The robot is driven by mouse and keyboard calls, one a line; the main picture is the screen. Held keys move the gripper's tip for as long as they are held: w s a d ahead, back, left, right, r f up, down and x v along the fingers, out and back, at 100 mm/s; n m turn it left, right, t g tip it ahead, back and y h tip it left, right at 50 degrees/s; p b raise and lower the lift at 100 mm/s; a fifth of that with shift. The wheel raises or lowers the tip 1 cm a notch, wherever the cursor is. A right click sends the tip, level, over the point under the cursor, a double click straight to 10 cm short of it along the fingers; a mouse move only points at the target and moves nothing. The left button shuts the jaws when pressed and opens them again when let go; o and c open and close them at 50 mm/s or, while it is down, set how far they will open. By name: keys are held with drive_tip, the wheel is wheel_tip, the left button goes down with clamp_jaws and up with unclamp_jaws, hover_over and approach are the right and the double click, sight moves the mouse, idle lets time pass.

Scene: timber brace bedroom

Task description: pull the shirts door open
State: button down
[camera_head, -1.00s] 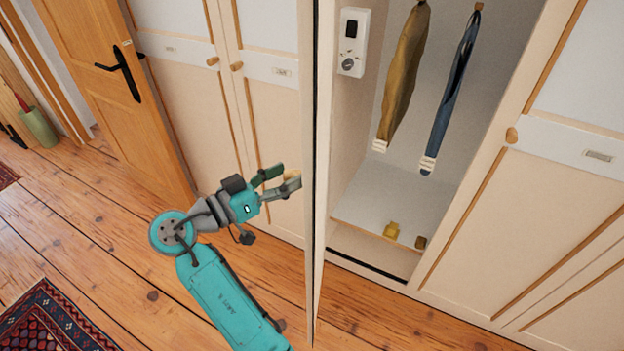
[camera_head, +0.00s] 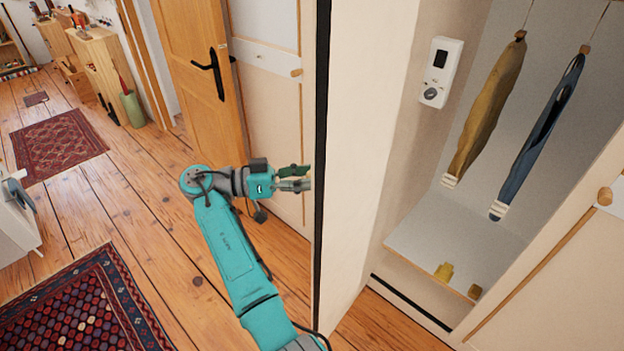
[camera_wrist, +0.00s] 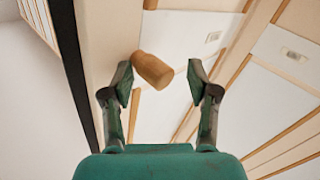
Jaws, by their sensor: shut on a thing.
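The wardrobe door (camera_head: 365,150) stands open, its pale inner face and dark-edged side facing the head camera. Its round wooden knob (camera_wrist: 152,70) lies between my fingertips in the wrist view. My gripper (camera_head: 303,178) is shut on this knob, on the door's outer side, left of its edge. It also shows in the wrist view (camera_wrist: 160,72). The knob is hidden in the head view. The open compartment (camera_head: 440,245) holds a mustard garment (camera_head: 487,110) and a blue garment (camera_head: 540,135) on hangers. I cannot read any door label.
Another wardrobe door with a wooden knob (camera_head: 605,196) is at right. A brown room door (camera_head: 190,55) with a black handle stands behind my arm. A patterned rug (camera_head: 85,310) lies at lower left. Wooden floor (camera_head: 150,220) is clear left of my arm.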

drive_tip(key=shift+w+d, duration=0.3)
drive_tip(key=shift+w, duration=0.1)
drive_tip(key=c, duration=0.9)
unclamp_jaws()
drive_tip(key=shift+w+d, duration=0.1)
drive_tip(key=shift+d, duration=0.05)
drive_tip(key=shift+r, duration=0.1)
drive_tip(key=shift+r, duration=0.15)
drive_tip(key=r, duration=0.9)
drive_tip(key=shift+a+r, duration=0.2)
